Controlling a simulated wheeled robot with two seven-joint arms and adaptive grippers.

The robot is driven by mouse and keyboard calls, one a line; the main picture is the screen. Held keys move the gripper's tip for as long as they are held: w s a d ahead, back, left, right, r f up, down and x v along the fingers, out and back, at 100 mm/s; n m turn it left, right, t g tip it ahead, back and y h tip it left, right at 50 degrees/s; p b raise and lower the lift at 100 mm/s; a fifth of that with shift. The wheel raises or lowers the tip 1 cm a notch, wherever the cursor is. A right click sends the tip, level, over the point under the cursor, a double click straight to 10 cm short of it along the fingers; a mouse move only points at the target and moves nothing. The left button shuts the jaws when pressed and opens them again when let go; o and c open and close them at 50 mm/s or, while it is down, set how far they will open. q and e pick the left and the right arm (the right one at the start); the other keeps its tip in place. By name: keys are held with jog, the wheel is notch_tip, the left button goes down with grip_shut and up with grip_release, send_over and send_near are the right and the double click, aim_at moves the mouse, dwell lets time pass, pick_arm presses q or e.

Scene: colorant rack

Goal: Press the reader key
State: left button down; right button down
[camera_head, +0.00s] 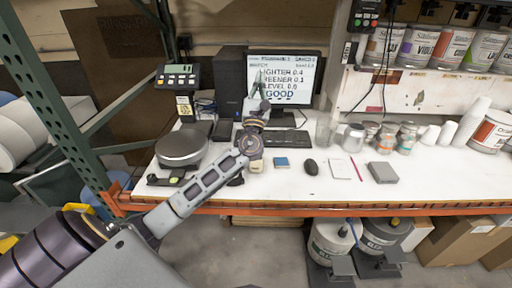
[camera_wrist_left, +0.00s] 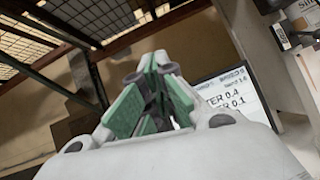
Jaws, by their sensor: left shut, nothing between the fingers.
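My left gripper (camera_head: 260,82) points upward in front of the monitor (camera_head: 307,82), with its fingers together and nothing between them. In the left wrist view, its green-padded fingers (camera_wrist_left: 152,68) show close up, with the monitor's edge (camera_wrist_left: 232,88) to their right. The monitor reads "LIGHTER 0.4", "GREENER 0.1", "LEVEL 0.6" and "GOOD", partly covered by the gripper. I cannot pick out for certain which device is the reader or where its key is. A dark object (camera_head: 236,181) shows partly behind my left forearm on the bench. My right gripper is not in view.
A round scale (camera_head: 182,147) and a display on a post (camera_head: 178,77) stand on the left. A keyboard (camera_head: 287,138), mouse (camera_head: 311,167), grey box (camera_head: 382,172) and several jars (camera_head: 407,137) are on the white bench. A green rack post (camera_head: 52,105) stands near my left arm.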

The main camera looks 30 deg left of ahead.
pick_arm(q)
jog(key=w+d+r+m+t+h, duration=0.1)
jog(key=w+r+m+h, duration=0.1)
jog(key=r+m+h, duration=0.6)
jog(key=w+r+m+t+h, duration=0.15)
jog(key=r+m+h, duration=0.35)
jog(key=m+h, duration=0.5)
jog(key=w+f+m+g, duration=0.35)
jog(key=f+g, duration=0.65)
jog(key=f, duration=0.5)
jog(key=s+a+f+n+g+y, duration=0.1)
jog(key=s+f+n+g+y, duration=0.1)
jog(key=f, duration=0.5)
jog(key=s+a+f+n+g+y, duration=0.1)
jog(key=s+a+f+n+g, duration=0.1)
jog(key=f+g, duration=0.3)
notch_tip(320, 180, down, 2)
jog(key=shift+s+a+f+n+y, duration=0.1)
jog(key=shift+s+a+n+y, duration=0.15)
jog(key=shift+n+y, duration=0.25)
jog(key=shift+d, duration=0.1)
